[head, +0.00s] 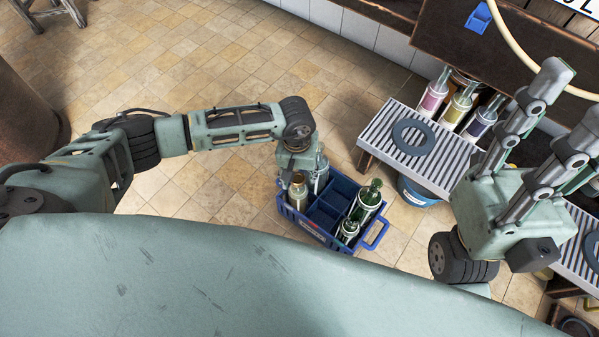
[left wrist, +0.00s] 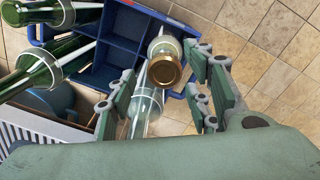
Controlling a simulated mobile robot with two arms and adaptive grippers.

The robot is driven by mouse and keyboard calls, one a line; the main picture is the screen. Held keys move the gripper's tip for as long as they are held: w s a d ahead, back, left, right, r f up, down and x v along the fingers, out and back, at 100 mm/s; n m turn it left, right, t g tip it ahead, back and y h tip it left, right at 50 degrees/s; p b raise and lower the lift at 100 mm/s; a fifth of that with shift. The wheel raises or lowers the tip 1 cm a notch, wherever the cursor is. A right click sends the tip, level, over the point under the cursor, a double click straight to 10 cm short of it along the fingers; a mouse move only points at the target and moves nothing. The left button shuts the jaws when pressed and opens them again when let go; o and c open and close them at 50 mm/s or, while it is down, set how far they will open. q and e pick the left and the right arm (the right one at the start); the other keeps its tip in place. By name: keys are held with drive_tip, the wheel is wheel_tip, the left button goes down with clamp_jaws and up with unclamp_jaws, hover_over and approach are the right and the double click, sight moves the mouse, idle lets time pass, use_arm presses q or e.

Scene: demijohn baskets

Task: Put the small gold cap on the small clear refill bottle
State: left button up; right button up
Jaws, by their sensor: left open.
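A gold cap (left wrist: 165,70) shows end-on in the left wrist view, at the top of a small pale clear bottle (left wrist: 163,46). I cannot tell whether it is fully seated. In the head view this bottle (head: 298,193) stands in the left part of the blue crate. A taller clear bottle (head: 321,175) stands beside it and also shows in the left wrist view (left wrist: 146,108). My left gripper (left wrist: 162,85) is open, its fingers on either side of the gold cap with gaps. My right gripper (head: 565,115) is raised at the right, its fingers apart and empty.
A slatted stand (head: 445,158) carries a grey ring (head: 413,137). Several coloured bottles stand behind it. Tiled floor (head: 230,190) left of the crate is clear.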

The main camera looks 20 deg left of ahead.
use_arm(q)
wheel_tip(320, 180, up, 12)
drive_tip(key=shift+a, duration=0.2)
idle(0.4)
idle(0.5)
